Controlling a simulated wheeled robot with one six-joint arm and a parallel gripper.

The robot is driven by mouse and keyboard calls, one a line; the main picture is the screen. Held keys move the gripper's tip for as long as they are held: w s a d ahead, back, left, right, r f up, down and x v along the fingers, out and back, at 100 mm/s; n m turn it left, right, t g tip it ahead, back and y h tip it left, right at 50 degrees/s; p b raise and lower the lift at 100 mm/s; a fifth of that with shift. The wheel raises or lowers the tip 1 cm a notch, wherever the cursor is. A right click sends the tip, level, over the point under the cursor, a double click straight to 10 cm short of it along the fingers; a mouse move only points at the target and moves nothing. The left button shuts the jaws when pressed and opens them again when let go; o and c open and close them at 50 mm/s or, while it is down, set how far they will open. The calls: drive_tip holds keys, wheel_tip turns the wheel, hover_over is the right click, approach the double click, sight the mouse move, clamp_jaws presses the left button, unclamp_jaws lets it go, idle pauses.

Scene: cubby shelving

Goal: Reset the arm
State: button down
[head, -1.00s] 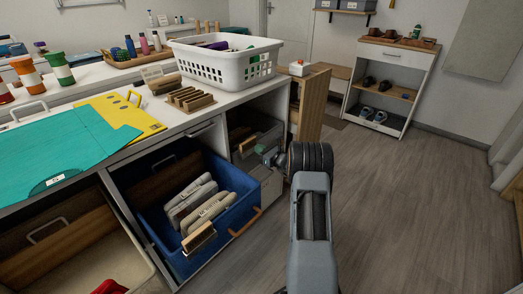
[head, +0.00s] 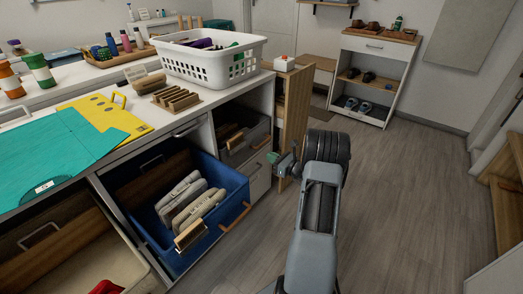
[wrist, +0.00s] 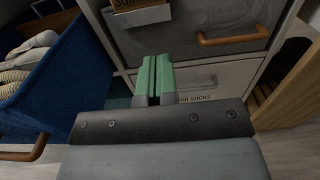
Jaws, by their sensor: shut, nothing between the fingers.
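My gripper (wrist: 155,78) shows in the wrist view with its two green fingers pressed together and nothing between them. In the head view my gripper (head: 273,158) is small and partly hidden by my arm, in front of the cubby unit beside the blue bin. In the wrist view it points at the drawer fronts, over a pale drawer (wrist: 205,80) with a partly covered label reading "OD SOCKS". My arm reaches forward from the bottom of the head view.
A blue bin (head: 238,186) with grey bundles juts from the cubby unit at left. A grey bin (head: 262,128) sits right of it. A white basket (head: 200,66) stands on the counter. A wooden panel (head: 296,105) stands near my arm. The floor (head: 410,190) at right is clear.

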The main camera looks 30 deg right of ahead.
drive_tip(key=shift+s+d+r, duration=0.1)
drive_tip(key=shift+s, duration=0.3)
drive_tip(key=s+a+r+n+g+y+p, duration=0.2)
drive_tip(key=s+a+r+n+g+p, duration=0.3)
drive_tip(key=a+r+n+p, duration=0.55)
drive_tip(key=s+a+r+n+g+y+p, duration=0.25)
drive_tip(key=a+r+n+g+p, duration=0.35)
drive_tip(key=a+r, duration=0.8)
drive_tip(key=s+a+r+n+g+h+p, duration=0.2)
drive_tip(key=s+a+r+n+h+p, duration=0.1)
drive_tip(key=s+r+n+h+p, duration=0.7)
drive_tip(key=s+r+n+p, duration=0.3)
drive_tip(key=s+r+n, duration=0.2)
drive_tip(key=r+n, duration=0.1)
drive_tip(key=shift+v, duration=0.75)
